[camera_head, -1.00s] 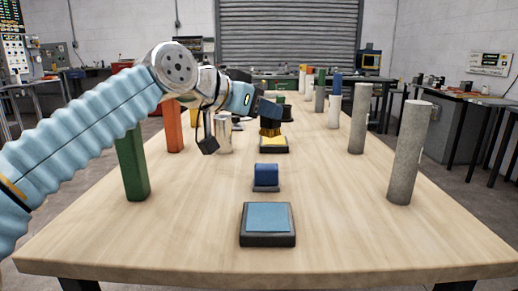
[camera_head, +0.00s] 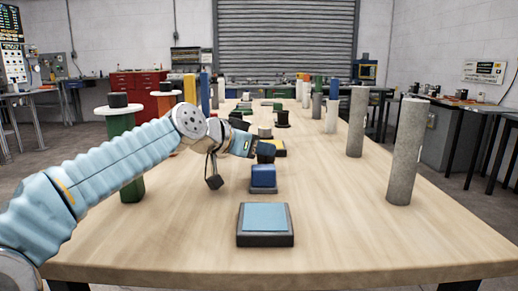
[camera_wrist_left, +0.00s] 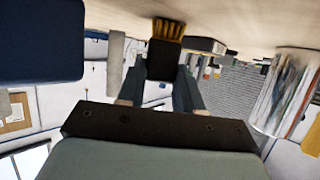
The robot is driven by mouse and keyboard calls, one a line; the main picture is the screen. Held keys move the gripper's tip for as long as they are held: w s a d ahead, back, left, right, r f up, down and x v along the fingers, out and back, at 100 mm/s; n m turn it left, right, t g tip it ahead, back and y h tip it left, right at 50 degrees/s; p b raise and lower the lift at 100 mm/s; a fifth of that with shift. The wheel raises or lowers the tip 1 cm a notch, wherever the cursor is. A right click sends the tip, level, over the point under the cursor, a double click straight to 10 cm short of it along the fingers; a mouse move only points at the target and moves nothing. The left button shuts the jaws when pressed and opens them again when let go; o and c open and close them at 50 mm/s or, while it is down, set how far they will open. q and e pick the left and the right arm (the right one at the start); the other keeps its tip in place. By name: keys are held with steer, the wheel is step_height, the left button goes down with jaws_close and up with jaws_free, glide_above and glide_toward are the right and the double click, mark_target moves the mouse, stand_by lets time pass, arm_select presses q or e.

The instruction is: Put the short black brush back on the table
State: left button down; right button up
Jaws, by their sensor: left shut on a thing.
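The short black brush (camera_wrist_left: 163,62) is a dark block with yellow-brown bristles. In the left wrist view, which is upside down, the bristles point at the tabletop (camera_wrist_left: 225,18). I cannot tell whether they touch it. My left gripper (camera_wrist_left: 155,92) is shut on the block. In the head view the left gripper (camera_head: 250,147) is over the middle of the table (camera_head: 330,220), with the dark brush (camera_head: 266,152) at its tip, just behind the blue block. The bristles are hidden there. My right gripper is not in view.
The blue block (camera_head: 263,176) stands close in front of the brush, with a blue pad (camera_head: 265,217) nearer. A yellow pad (camera_head: 279,149) is just behind. Grey columns (camera_head: 407,155) stand at right, a green column (camera_head: 130,188) at left. Right-centre table is clear.

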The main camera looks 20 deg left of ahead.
arm_select(q)
steer(key=shift+f, duration=0.1)
steer(key=c, duration=0.7)
jaws_free()
steer(key=shift+o, duration=0.2)
steer(key=shift+r, duration=0.2)
steer(key=b+v, duration=0.1)
steer(key=v, duration=0.3)
steer(key=shift+s+a, duration=0.15)
steer(key=shift+s, duration=0.15)
steer(key=s+a+b, duration=0.1)
steer(key=s, duration=0.2)
steer(key=s+a+b, duration=0.1)
steer(key=s+a, duration=0.1)
steer(key=s, duration=0.1)
steer(key=s+a+b, duration=0.2)
steer(key=s, duration=0.2)
steer(key=shift+a, duration=0.2)
steer(key=shift+s+a+r, duration=0.1)
steer(key=shift+s+a, duration=0.15)
steer(key=shift+s, duration=0.15)
